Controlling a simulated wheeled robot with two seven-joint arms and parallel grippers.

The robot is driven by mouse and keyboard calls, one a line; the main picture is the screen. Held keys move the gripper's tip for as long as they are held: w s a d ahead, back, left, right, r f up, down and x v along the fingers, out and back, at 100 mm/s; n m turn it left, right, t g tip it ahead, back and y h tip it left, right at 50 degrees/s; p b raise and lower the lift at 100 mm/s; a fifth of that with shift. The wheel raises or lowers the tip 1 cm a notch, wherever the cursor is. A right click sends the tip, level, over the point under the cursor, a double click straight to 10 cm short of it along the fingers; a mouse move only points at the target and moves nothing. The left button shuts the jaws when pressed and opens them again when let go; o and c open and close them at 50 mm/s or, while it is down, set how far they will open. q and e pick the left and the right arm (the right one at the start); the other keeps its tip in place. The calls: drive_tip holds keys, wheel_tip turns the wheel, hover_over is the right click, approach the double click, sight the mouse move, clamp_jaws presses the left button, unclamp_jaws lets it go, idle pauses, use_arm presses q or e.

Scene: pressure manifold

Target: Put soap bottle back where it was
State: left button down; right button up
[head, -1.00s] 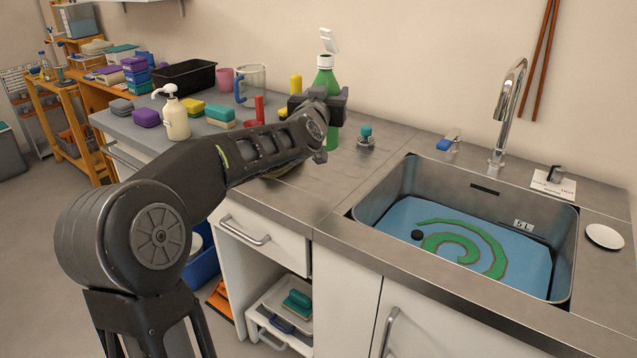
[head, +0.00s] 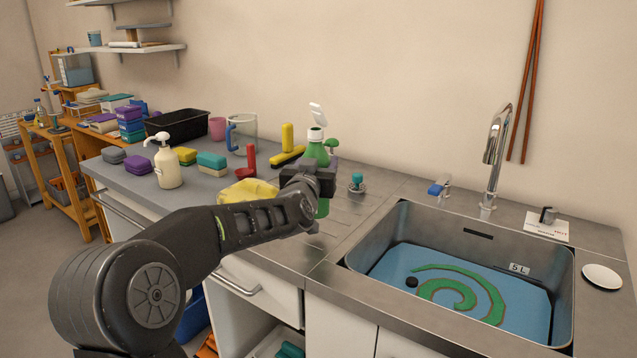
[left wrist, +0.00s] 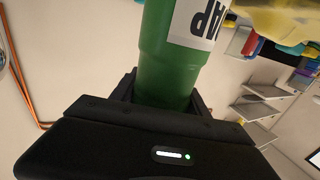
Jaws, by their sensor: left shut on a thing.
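The soap bottle is green, with a white flip-top cap and a white label reading "AP" in the left wrist view. In the head view the soap bottle (head: 316,151) stands roughly upright over the counter (head: 345,215), left of the sink. My left gripper (head: 312,182) is shut around its body; the left wrist view shows the bottle (left wrist: 168,72) between the fingers of the gripper (left wrist: 165,98). The gripper hides part of the bottle, and I cannot tell whether its base touches the counter. My right gripper is not in view.
The sink (head: 400,225) holds blue water and a green spiral. A teal-topped stopper (head: 357,183) stands right of the bottle.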

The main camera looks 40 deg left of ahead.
use_arm(q)
drive_tip(key=shift+f+b, duration=0.3)
drive_tip(key=shift+f, duration=1.95)
drive_tip(key=shift+f, duration=0.15)
drive_tip(key=c, duration=0.6)
unclamp_jaws()
drive_tip(key=shift+o, duration=0.2)
drive_tip(key=b+v, duration=0.1)
drive_tip(key=v, duration=1.1)
